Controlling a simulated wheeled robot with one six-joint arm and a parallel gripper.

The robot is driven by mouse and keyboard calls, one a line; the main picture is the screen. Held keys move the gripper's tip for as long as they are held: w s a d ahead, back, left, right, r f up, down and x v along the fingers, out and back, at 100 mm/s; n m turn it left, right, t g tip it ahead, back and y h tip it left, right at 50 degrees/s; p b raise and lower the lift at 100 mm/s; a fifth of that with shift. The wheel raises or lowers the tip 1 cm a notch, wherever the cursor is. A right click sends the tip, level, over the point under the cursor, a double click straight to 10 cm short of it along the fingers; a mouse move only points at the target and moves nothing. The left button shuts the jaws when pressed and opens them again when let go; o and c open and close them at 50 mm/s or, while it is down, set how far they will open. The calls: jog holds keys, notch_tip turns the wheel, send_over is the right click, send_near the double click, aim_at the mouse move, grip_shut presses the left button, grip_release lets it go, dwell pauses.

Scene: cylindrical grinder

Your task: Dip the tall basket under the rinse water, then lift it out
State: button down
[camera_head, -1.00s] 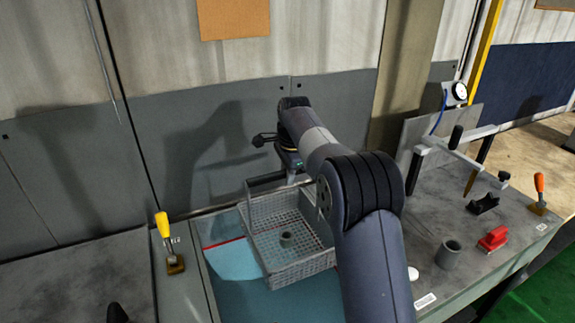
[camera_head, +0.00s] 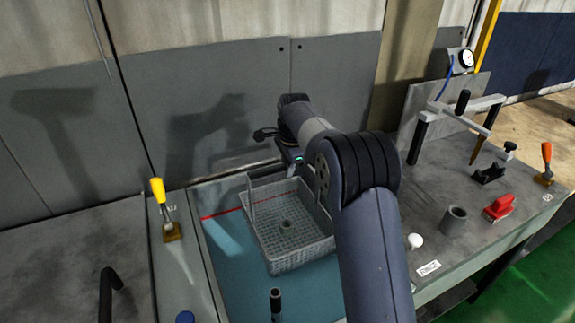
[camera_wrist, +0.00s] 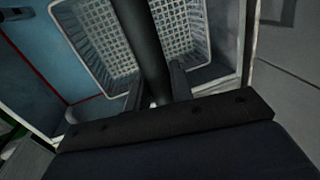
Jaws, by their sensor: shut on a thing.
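In the head view, my arm hides the basket's right side and the fingers.
A red line (camera_head: 222,213) runs along the tank's back wall. A yellow-handled clamp (camera_head: 161,208) stands left of the tank. A grey cup (camera_head: 453,221), red block (camera_head: 498,208) and white knob (camera_head: 415,241) are on the right bench. A grey panel wall (camera_head: 230,100) stands behind.

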jog(key=b, duration=1.1)
send_over(286, 226)
jog(key=s, duration=0.1)
jog(key=shift+s+d+f, duration=0.1)
jog(key=shift+d+f, duration=0.05)
jog(key=shift+f, duration=5.3)
jog(key=shift+s+d+f, duration=0.1)
jog(key=shift+f, duration=5.3)
